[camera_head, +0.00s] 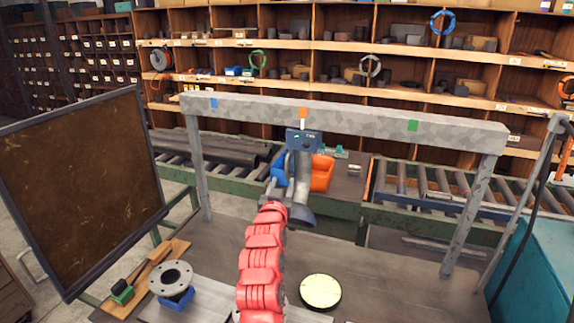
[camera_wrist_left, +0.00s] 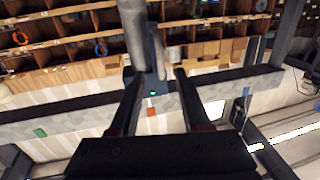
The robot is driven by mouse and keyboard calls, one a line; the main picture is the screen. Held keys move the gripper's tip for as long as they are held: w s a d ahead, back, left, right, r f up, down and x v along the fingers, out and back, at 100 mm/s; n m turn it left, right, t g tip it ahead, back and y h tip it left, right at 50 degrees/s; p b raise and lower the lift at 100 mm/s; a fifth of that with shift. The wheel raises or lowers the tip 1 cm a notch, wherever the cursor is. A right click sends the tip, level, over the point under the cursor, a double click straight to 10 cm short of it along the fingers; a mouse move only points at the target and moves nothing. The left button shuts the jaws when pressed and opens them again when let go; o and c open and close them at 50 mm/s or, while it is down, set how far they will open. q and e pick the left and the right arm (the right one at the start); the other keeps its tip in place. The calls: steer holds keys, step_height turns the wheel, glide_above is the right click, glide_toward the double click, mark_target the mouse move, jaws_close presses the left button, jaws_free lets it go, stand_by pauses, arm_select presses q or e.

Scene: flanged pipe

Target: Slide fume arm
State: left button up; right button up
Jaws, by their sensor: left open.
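The fume arm hangs from a grey overhead beam (camera_head: 350,115). Its dark blue carriage (camera_head: 303,140) sits under the orange mark (camera_head: 303,113), between a blue mark (camera_head: 213,103) at left and a green mark (camera_head: 413,125) at right. Its grey tube and hood (camera_head: 301,215) hang below. My left gripper (camera_head: 284,187) is raised at the tube, partly hidden by my red arm. In the left wrist view, the open fingers (camera_wrist_left: 158,78) point toward the carriage (camera_wrist_left: 155,88), with the grey tube (camera_wrist_left: 136,35) just beyond. Contact cannot be told. My right gripper is out of view.
A dark framed panel (camera_head: 85,185) stands at left. On the bench are a flange on a blue support (camera_head: 171,277) and a pale yellow disc (camera_head: 320,291). Upright posts (camera_head: 470,215) carry the beam. Roller conveyors (camera_head: 440,195) and shelves stand behind.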

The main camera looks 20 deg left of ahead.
mark_target(287, 170)
arm_select(q)
steer(key=w, duration=0.2)
steer(key=w+p, duration=0.1)
steer(key=w, duration=0.1)
steer(key=w+a+p, duration=0.1)
steer(key=w, duration=0.1)
steer(key=shift+w+r, duration=0.15)
steer(key=shift+w, duration=0.2)
steer(key=shift+w+a+p, duration=0.15)
steer(key=shift+w+p, duration=0.3)
steer(key=shift+w, duration=0.6)
steer(key=shift+c, duration=0.3)
jaws_close()
